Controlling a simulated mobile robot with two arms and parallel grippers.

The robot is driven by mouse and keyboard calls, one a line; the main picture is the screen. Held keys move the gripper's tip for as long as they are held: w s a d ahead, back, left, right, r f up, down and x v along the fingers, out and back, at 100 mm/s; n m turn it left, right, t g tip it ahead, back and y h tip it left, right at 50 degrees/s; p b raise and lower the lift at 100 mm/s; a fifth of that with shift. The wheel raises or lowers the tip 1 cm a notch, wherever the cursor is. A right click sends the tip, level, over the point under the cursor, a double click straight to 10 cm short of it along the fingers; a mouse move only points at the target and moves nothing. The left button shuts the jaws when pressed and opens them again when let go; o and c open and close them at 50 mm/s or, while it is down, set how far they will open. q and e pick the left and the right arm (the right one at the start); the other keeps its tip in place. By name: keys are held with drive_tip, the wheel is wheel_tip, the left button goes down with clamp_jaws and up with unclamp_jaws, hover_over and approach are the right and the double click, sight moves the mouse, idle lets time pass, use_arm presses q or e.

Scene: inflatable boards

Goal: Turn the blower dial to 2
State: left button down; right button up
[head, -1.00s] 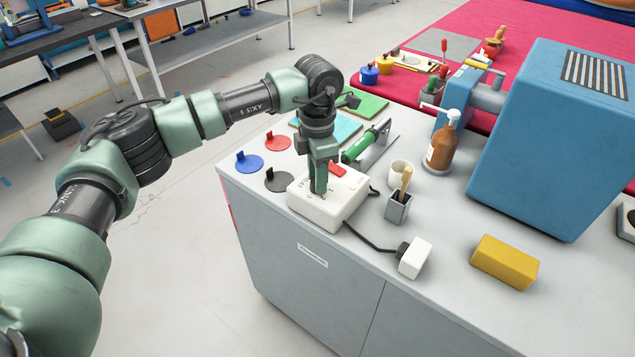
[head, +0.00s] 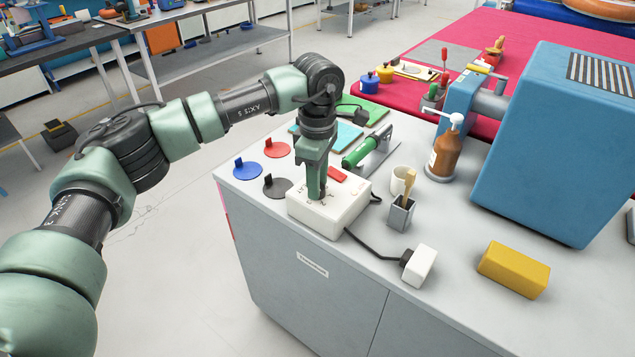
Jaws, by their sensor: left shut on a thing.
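A white box (head: 343,216) with small lettering and a red part on its top sits near the front left edge of the grey cabinet. My left gripper (head: 317,197) points straight down onto the top of this box, shut on a small dial there. The fingers hide most of the dial, so I cannot read its setting. A large blue machine (head: 545,150) with a dark slatted vent on top stands at the right of the cabinet. I cannot tell which of the two is called the blower. My right gripper is not in view.
A black cable runs from the box to a white plug block (head: 420,265). A grey holder (head: 400,214), cream cup (head: 402,179), brown pump bottle (head: 446,152) and yellow block (head: 513,269) stand to the right. Blue (head: 247,171), red and dark discs lie left of the gripper.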

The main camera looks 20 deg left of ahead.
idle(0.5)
use_arm(q)
drive_tip(key=c, duration=1)
unclamp_jaws()
drive_tip(key=shift+c, duration=0.2)
wheel_tip(320, 180, up, 8)
drive_tip(key=shift+f+b, duration=0.1)
drive_tip(key=shift+b, duration=0.3)
